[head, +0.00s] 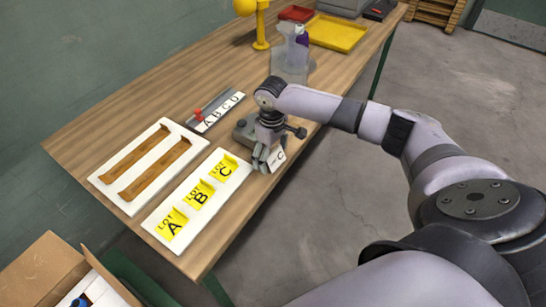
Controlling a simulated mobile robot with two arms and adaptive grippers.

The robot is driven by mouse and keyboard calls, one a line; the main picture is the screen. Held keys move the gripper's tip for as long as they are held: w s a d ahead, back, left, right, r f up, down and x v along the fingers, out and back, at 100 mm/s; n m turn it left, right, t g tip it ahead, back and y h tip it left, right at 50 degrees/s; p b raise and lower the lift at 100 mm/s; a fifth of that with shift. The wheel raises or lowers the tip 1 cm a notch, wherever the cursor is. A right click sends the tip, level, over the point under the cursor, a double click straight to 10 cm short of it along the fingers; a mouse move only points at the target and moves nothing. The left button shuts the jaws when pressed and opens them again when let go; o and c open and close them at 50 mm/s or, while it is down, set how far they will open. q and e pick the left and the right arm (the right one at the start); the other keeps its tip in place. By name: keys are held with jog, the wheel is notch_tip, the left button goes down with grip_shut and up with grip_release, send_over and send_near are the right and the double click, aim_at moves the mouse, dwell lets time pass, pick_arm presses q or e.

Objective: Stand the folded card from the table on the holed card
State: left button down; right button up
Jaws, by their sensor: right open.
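A small white folded card (277,159) marked with a C is at the fingers of my right gripper (266,160), near the table's right edge. The gripper points down and is open around or beside the card; I cannot tell whether it touches it. Left of it, a white board (157,212) carries yellow cards lettered A (172,226), B (198,196) and C (224,169). I cannot make out a hole in any card, so I cannot tell which is the holed card. My left gripper is out of view.
A white board with two brown strips (143,158) lies left of the yellow cards. A strip lettered A to D (222,111) with a red knob (198,114) lies behind. A spray bottle (291,52), a yellow tray (338,33) and a yellow stand (261,30) are farther back.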

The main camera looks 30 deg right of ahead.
jog(key=c, duration=0.9)
